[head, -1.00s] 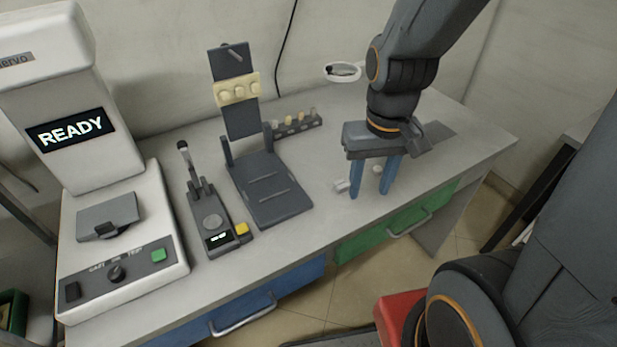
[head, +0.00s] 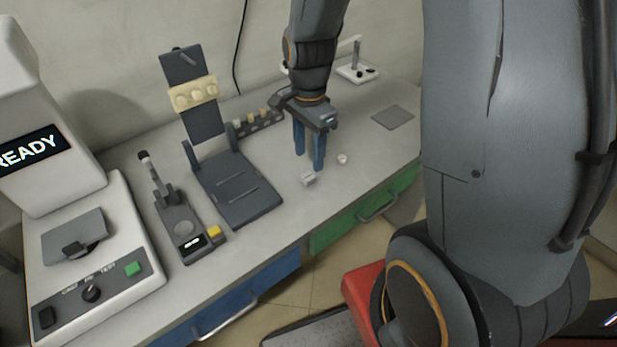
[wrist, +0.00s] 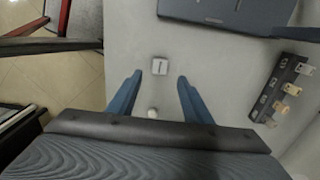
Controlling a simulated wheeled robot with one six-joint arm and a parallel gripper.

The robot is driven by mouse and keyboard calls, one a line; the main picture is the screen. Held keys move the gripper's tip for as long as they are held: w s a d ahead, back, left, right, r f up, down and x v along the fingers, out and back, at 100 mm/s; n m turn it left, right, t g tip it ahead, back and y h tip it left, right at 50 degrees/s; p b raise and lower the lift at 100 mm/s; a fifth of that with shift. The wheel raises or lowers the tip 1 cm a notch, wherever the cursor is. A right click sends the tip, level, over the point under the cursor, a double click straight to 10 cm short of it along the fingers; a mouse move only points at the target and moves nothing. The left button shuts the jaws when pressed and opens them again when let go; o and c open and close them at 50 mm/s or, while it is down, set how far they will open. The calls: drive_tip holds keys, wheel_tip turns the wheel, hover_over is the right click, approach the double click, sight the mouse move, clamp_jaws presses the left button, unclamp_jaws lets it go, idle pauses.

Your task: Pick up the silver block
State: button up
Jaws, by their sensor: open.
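A small pale silver block (head: 308,180) sits on the grey bench top, in front of the dark hinged stand's right side. It also shows in the wrist view (wrist: 159,66), just beyond the fingertips and roughly centred between them, with a line on its top face. My gripper (head: 309,162) points down with its two blue fingers apart and nothing between the tips. In the wrist view the fingers (wrist: 160,77) flank the near side of the block without visibly touching it. How high the tips are above the bench is hard to tell.
A small white round piece (head: 342,159) stands right of the block. The dark stand (head: 240,190) is to the left, and a rack of small pegs (head: 258,124) is behind. A grey pad (head: 393,117) lies right. The bench front edge runs close by, above a green drawer (head: 345,226).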

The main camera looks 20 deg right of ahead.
sight(308, 176)
drive_tip(key=shift+s+a+f+p, duration=0.1)
drive_tip(key=shift+f+p, duration=0.3)
drive_tip(key=shift+f, duration=1.2)
drive_tip(key=shift+a+f+p, duration=0.1)
drive_tip(key=shift+f+p, duration=0.25)
drive_tip(key=shift+f, duration=1.25)
clamp_jaws()
drive_tip(key=shift+r, duration=0.1)
